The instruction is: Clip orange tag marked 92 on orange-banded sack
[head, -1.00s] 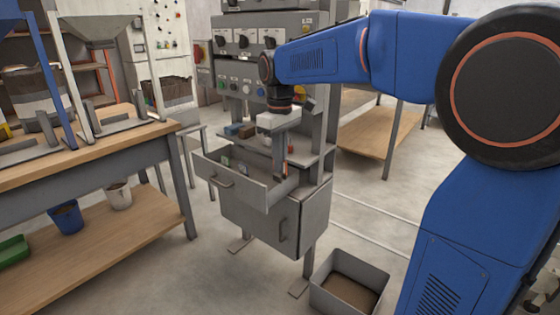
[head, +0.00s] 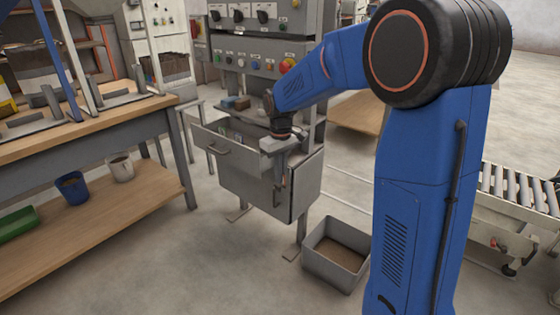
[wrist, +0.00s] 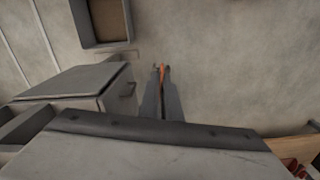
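My gripper (head: 279,182) points down in front of the grey cabinet (head: 245,187), beside the open drawer. In the wrist view my gripper (wrist: 162,75) has its two fingers close together, with a thin orange piece (wrist: 162,72) between the tips. It looks like the orange tag, seen nearly edge-on; its number cannot be read. The open drawer (head: 212,146) holds a few small pale and coloured pieces, too small to identify.
A grey bin (head: 335,255) stands on the floor right of the cabinet. A wooden workbench (head: 95,130) is at the left, with a blue cup (head: 72,188) and a white cup (head: 120,168) on its shelf. A roller conveyor (head: 515,190) is at the right. The front floor is clear.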

